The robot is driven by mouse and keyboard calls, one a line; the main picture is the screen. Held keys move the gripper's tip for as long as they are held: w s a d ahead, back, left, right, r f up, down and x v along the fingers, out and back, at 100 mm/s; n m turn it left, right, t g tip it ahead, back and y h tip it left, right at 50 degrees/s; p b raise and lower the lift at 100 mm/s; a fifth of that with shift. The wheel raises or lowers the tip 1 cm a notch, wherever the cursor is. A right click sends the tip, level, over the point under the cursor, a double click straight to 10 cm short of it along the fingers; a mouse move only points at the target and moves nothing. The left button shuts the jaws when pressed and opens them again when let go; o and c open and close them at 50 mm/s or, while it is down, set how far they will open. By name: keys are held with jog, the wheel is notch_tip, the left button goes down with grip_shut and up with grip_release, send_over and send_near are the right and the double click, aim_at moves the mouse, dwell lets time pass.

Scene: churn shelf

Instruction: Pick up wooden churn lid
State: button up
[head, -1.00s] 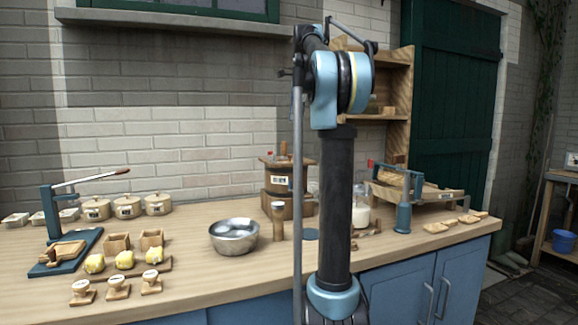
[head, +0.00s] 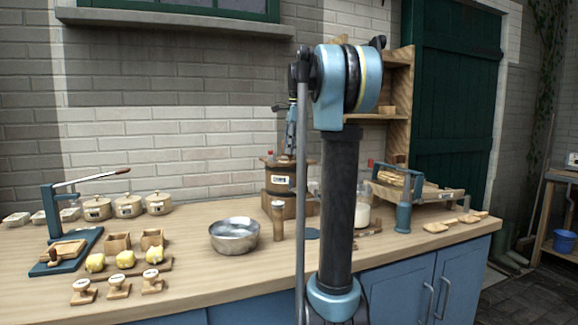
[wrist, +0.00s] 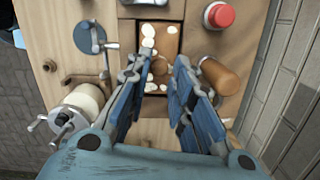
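The wooden churn (head: 278,205), with a white label, stands near the back middle of the counter in the head view. Its brown round lid (head: 270,162) appears to sit on top, partly hidden by my arm. My gripper (head: 291,142) is just above the lid, pointing down. In the wrist view my gripper (wrist: 163,65) is open, its blue fingers apart. A small rounded brown piece (wrist: 160,68) shows between the fingertips; I cannot tell whether it is the lid's knob. No grip contact is visible.
A metal bowl (head: 234,236) and a wooden cylinder (head: 278,222) stand in front of the churn. A jar of cream (head: 362,212) and a teal stand (head: 403,215) are to its right. The brick wall (head: 215,150) is close behind.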

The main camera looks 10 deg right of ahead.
aim_at(290, 159)
jog(key=shift+a+f, duration=0.15)
jog(key=shift+f, duration=1.05)
grip_shut()
